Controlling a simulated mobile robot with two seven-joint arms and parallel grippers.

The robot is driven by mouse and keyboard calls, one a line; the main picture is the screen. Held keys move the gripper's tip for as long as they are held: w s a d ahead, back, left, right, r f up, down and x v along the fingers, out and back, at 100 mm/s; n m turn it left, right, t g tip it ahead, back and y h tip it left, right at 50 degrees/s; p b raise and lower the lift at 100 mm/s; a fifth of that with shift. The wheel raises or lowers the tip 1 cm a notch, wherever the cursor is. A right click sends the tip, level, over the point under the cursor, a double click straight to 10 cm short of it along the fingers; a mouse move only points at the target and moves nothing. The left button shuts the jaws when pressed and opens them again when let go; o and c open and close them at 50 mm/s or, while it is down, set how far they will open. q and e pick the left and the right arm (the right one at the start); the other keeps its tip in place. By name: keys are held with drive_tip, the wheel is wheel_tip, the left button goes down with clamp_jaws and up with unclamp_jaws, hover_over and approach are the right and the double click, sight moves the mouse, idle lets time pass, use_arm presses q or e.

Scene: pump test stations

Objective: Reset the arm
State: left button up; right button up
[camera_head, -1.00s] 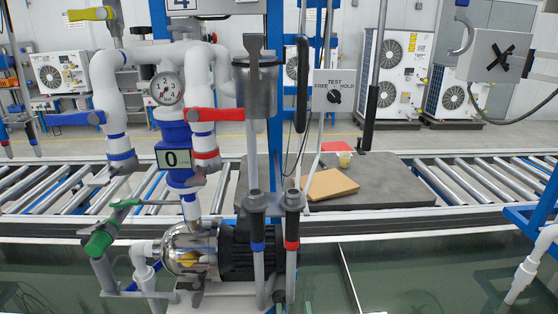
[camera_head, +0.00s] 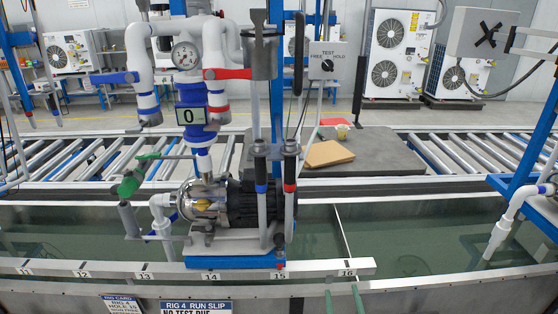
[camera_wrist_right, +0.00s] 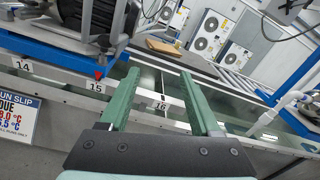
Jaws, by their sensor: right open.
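My right gripper (camera_head: 343,292) shows only as two green fingertips at the bottom of the head view, just in front of the numbered rail (camera_head: 310,268) near its 16 mark. In the right wrist view my right gripper (camera_wrist_right: 160,76) is open, with nothing between its two green fingers. The label 16 and part of the rail appear beyond and between them. My left gripper is in neither view.
A pump (camera_head: 240,202) on a blue-edged base stands over the water tank (camera_head: 400,232), left of my right gripper. Pipes with a gauge (camera_head: 185,55) rise behind it. A roller conveyor (camera_head: 460,152) runs behind. A blue frame (camera_head: 525,180) stands at right.

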drive_tip(key=d+n, duration=0.2)
drive_tip(key=d, duration=0.5)
drive_tip(key=s+d+f+m+g+h, duration=0.1)
drive_tip(key=s+d+f+m+g, duration=0.35)
drive_tip(key=s+f+m, duration=0.45)
drive_tip(key=s+d+f+m+g+y, duration=0.1)
drive_tip(key=s+f+m+g, duration=0.35)
drive_tip(key=m, duration=0.75)
drive_tip(key=s+d+f+m+g+y, duration=0.1)
drive_tip(key=s+m, duration=0.7)
drive_tip(key=m, duration=0.4)
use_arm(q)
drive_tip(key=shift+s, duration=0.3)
use_arm(e)
drive_tip(key=a+m+t+y, duration=0.1)
drive_tip(key=a+m, duration=0.5)
drive_tip(key=a, duration=0.5)
drive_tip(key=shift+r, duration=0.2)
drive_tip(key=shift+s+a, duration=0.1)
